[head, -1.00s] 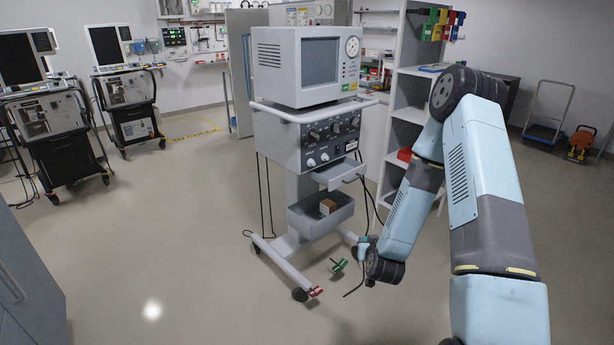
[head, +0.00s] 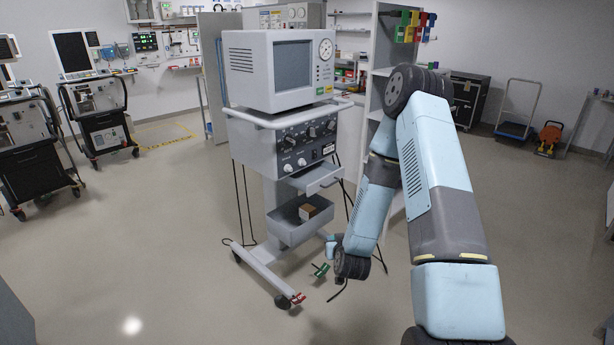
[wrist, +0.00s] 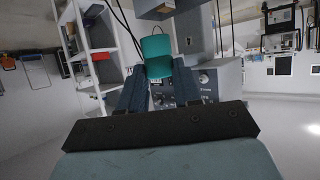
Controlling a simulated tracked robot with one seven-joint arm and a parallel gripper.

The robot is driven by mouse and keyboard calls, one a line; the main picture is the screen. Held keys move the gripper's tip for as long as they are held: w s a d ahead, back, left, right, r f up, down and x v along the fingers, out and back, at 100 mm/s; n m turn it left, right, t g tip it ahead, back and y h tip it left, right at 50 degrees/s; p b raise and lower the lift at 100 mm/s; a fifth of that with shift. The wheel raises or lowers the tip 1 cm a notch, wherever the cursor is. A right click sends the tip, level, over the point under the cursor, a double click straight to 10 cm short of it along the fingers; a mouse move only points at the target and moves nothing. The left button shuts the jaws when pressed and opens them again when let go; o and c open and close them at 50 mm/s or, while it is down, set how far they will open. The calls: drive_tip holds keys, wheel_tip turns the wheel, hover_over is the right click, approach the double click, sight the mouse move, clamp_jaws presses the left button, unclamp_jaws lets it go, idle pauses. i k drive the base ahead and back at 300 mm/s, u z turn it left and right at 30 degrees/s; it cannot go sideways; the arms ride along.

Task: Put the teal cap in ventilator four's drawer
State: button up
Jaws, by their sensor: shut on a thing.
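The teal cap (wrist: 157,56) is held between the fingertips of my gripper (wrist: 160,80) in the wrist view. In the head view my gripper (head: 334,246) hangs low at the right of the near ventilator (head: 283,140), and the cap is not clearly told apart there. The near ventilator has a grey drawer (head: 318,180) pulled open under its knob panel. My gripper is below that drawer and to its right, apart from it. I cannot read a number on the ventilator.
Below the drawer is an open grey bin (head: 292,232) with a brown box (head: 308,211). A dark cable hangs beside it. The ventilator's base has a red-tagged leg (head: 297,298). A white shelf unit (head: 376,100) stands behind my arm. Floor at the left front is clear.

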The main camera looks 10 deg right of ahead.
sight(313, 178)
drive_tip(key=i, duration=0.85)
